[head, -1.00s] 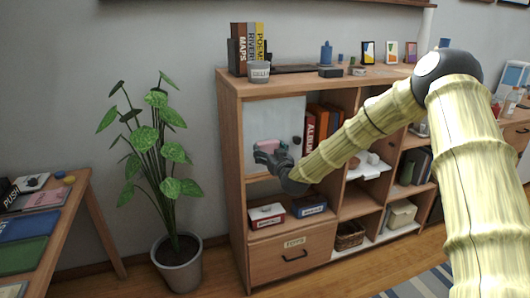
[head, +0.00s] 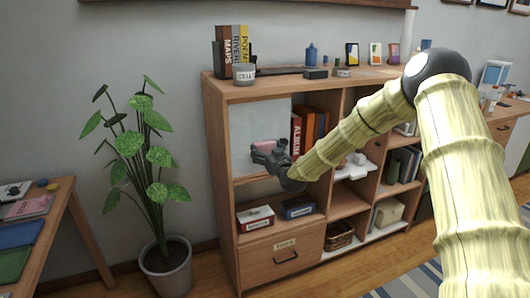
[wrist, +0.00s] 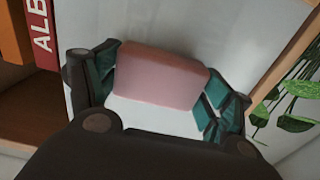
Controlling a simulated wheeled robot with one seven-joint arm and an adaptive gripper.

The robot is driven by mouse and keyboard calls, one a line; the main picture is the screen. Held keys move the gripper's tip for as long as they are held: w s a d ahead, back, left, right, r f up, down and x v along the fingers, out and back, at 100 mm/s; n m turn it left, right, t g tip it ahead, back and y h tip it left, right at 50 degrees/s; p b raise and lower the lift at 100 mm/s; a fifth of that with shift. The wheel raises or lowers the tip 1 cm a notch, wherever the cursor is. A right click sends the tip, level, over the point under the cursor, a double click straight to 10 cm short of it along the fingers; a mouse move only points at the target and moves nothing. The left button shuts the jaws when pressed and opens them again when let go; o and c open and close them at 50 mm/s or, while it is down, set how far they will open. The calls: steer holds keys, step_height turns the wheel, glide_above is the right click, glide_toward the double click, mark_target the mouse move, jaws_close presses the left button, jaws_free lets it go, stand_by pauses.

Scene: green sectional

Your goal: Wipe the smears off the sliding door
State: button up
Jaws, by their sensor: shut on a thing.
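The sliding door (head: 258,115) is a pale grey panel over the upper left compartment of the wooden bookcase. It also fills the back of the wrist view (wrist: 235,30). My gripper (head: 266,150) is in front of the door's lower right part. I cannot make out any clear smears, and my gripper and the block hide part of the panel.
Red and orange books (head: 309,125) stand in the opening right of the door. A potted plant (head: 150,190) stands left of the bookcase. Books, a pot, a blue bottle (head: 311,54) and cards stand on the bookcase top. A table (head: 65,200) is at the left.

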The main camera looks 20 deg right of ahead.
mark_target(243, 150)
steer(key=shift+s+a+r, duration=0.1)
steer(key=shift+a, duration=3.9)
steer(key=shift+s, duration=0.45)
steer(key=shift+s+d, duration=0.1)
steer(key=shift+s, duration=2.4)
steer(key=s, duration=0.3)
